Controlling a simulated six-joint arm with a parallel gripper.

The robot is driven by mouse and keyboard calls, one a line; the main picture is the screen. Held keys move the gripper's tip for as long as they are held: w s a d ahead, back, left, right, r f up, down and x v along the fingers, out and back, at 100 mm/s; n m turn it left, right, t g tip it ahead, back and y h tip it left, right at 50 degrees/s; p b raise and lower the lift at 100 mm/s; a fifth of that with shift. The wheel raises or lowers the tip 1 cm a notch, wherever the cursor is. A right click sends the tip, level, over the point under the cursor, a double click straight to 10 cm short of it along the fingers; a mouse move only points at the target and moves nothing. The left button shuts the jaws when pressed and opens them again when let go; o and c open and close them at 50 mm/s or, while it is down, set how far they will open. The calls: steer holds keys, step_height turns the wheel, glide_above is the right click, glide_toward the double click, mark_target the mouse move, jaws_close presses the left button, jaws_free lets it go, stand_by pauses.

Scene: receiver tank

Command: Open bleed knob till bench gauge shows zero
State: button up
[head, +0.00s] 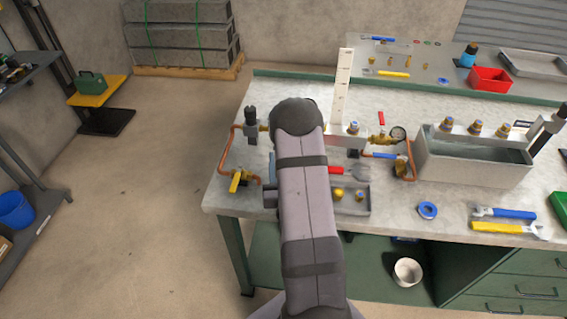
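A small round bench gauge (397,133) stands on brass fittings (380,139) right of my arm. Its dial is too small to read. Another yellow-handled valve (238,180) sits on copper pipe (222,160) at the bench's left end. I cannot tell which fitting is the bleed knob; it may be hidden behind my arm. My arm crosses the bench front and covers the middle of the pipework. My gripper does not show.
The workbench (445,205) holds a grey water trough (470,165) at right. Blue and yellow wrenches (505,213), blue tape (427,210) and a grey parts tray (350,208) lie near the front edge. A tall white scale (342,85) stands behind my arm.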

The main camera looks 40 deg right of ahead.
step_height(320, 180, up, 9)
steer(key=p, duration=0.6)
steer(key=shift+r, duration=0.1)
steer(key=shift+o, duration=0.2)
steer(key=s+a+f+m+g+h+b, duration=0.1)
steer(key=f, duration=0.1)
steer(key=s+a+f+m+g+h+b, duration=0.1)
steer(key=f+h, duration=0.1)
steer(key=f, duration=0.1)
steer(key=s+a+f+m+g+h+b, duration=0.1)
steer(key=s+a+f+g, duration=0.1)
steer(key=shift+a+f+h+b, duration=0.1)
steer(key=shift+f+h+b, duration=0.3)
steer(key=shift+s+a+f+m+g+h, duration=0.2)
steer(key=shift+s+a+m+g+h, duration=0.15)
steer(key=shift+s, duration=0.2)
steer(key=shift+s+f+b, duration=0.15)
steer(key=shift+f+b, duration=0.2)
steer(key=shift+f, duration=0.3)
